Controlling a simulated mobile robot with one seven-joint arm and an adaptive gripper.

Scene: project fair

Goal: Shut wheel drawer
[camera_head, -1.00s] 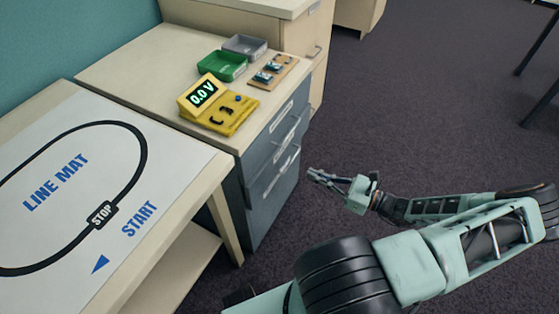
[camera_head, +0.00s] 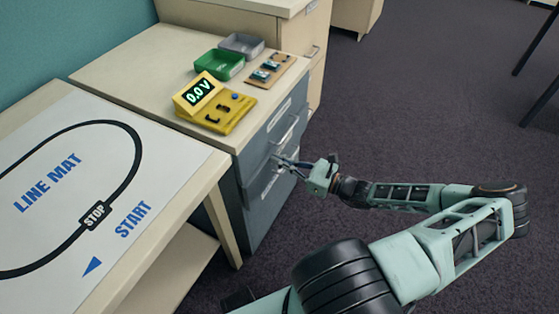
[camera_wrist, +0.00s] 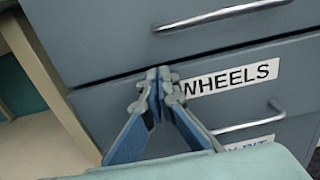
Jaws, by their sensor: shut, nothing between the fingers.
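The wheel drawer (camera_wrist: 100,115) is the grey drawer labelled WHEELS (camera_wrist: 228,78) in the wrist view, below another grey drawer. Its metal handle (camera_wrist: 250,120) is right of my gripper. My gripper (camera_wrist: 160,76) is shut and empty, its fingertips at the drawer front just left of the label, near the upper edge. They look touching or very close; I cannot tell which. In the head view my gripper (camera_head: 279,161) is at the front of the grey drawer unit (camera_head: 262,215), hiding part of it. The wheel drawer looks nearly flush with the drawer above.
A yellow meter reading 0.0 V (camera_head: 216,104), a green tray (camera_head: 219,66), a grey tray (camera_head: 241,45) and a board with parts (camera_head: 272,69) stand on top of the unit. The line mat table (camera_head: 180,180) is at left. Dark floor (camera_head: 420,110) at right is clear.

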